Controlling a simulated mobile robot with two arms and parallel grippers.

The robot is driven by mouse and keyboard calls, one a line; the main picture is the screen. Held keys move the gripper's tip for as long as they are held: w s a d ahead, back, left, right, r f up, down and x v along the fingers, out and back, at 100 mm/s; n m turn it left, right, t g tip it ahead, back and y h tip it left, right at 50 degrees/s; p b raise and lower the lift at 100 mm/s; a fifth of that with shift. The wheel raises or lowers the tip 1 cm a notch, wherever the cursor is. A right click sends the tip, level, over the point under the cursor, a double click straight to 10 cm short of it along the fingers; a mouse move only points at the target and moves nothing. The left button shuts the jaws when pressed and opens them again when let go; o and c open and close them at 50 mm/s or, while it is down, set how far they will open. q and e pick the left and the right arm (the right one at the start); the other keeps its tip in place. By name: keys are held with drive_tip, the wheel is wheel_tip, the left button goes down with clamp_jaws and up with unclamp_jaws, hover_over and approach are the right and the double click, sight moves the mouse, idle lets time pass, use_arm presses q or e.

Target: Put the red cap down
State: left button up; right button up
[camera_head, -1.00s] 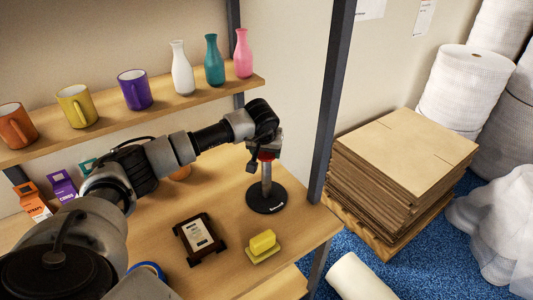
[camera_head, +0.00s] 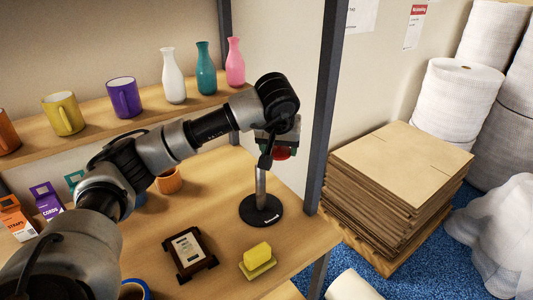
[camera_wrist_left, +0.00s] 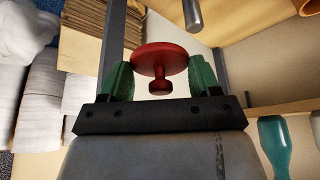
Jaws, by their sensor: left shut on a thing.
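The red cap (camera_head: 284,154) is a round disc with a small knob; in the left wrist view (camera_wrist_left: 160,60) it sits between green finger pads. My left gripper (camera_head: 279,148) is shut on it and holds it in the air above the table. A stand with a round black base (camera_head: 261,210) and a silver post (camera_head: 261,185) is on the table. The cap is up and to the right of the post. The post's end also shows in the left wrist view (camera_wrist_left: 192,14), apart from the cap. My right gripper is not in view.
A framed plaque (camera_head: 189,252) and a yellow block on a dish (camera_head: 257,258) are on the table (camera_head: 225,190). Mugs and vases line the shelf (camera_head: 147,118) above. A dark upright (camera_head: 323,110) stands right of the gripper, with stacked cardboard (camera_head: 400,165) beyond.

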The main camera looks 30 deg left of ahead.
sight(286, 154)
use_arm(q)
drive_tip(key=shift+s+d+r, duration=0.3)
drive_tip(key=shift+d+r, duration=0.15)
drive_tip(key=shift+d, duration=0.2)
drive_tip(key=shift+s+d+r, duration=0.3)
drive_tip(key=shift+d+r, duration=0.1)
drive_tip(key=shift+d, duration=0.2)
drive_tip(key=s+d+f+m+h, duration=0.1)
drive_tip(key=s+d+f+m, duration=0.1)
drive_tip(key=s+d+f, duration=0.2)
drive_tip(key=s+d+f+m, duration=0.2)
drive_tip(key=s+d+f, duration=0.2)
drive_tip(key=s+f, duration=0.3)
drive_tip(key=s, duration=0.3)
drive_tip(key=shift+f+h+b, duration=0.15)
drive_tip(key=shift+h+b, duration=0.15)
drive_tip(key=shift+h, duration=0.1)
